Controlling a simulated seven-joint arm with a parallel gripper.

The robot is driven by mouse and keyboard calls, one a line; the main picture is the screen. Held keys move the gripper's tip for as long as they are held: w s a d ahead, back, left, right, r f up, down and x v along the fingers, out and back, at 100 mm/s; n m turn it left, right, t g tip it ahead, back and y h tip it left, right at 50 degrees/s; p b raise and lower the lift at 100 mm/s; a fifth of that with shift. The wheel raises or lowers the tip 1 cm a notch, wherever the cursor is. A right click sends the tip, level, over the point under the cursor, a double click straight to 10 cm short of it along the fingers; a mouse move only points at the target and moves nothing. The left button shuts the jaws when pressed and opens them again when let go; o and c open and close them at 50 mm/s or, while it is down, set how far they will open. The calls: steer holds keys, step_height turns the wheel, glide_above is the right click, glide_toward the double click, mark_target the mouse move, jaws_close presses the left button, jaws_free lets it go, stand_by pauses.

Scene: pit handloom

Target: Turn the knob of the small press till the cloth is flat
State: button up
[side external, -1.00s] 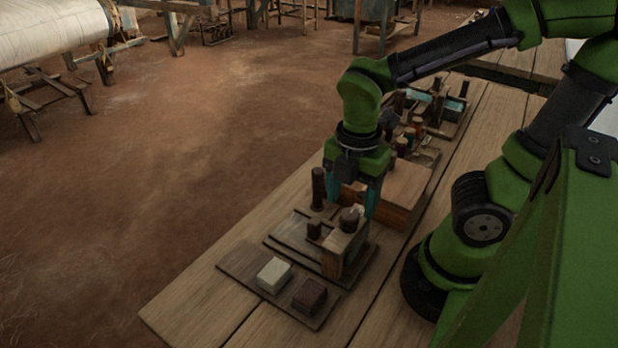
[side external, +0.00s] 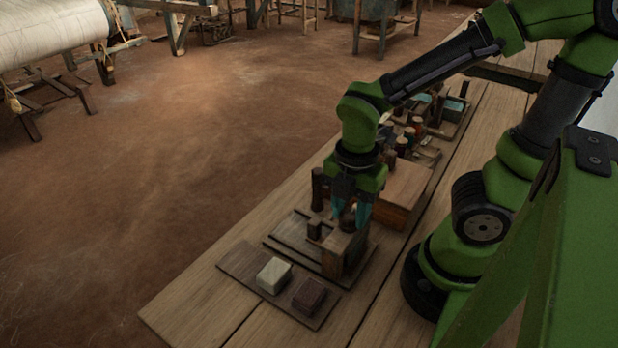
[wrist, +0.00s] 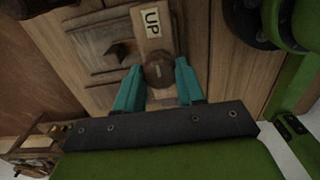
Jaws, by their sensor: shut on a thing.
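The small wooden press (side external: 343,252) stands on the bench, with a flat plate at its left side and a raised block on the right. In the wrist view its dark round knob (wrist: 158,72) sits between my teal fingers, on a wooden bar with an "UP" label (wrist: 152,21). My gripper (side external: 350,214) points down over the block and is shut on the knob; it also shows in the wrist view (wrist: 160,80). A dark peg (side external: 314,230) stands on the plate. I cannot make out the cloth clearly.
A board (side external: 240,264) in front of the press carries a pale block (side external: 273,275) and a dark red block (side external: 309,297). A dark post (side external: 317,188) stands just behind the press. A wooden box (side external: 405,190) and several spools lie farther back. The bench's front left is bare.

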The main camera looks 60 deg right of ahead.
mark_target(350, 213)
steer(key=shift+m, duration=0.4)
steer(key=m, duration=0.4)
steer(key=shift+m, duration=0.3)
steer(key=m, duration=0.6)
stand_by(0.5)
steer(key=o, duration=1)
steer(key=shift+o, duration=0.2)
step_height(350, 213, up, 17)
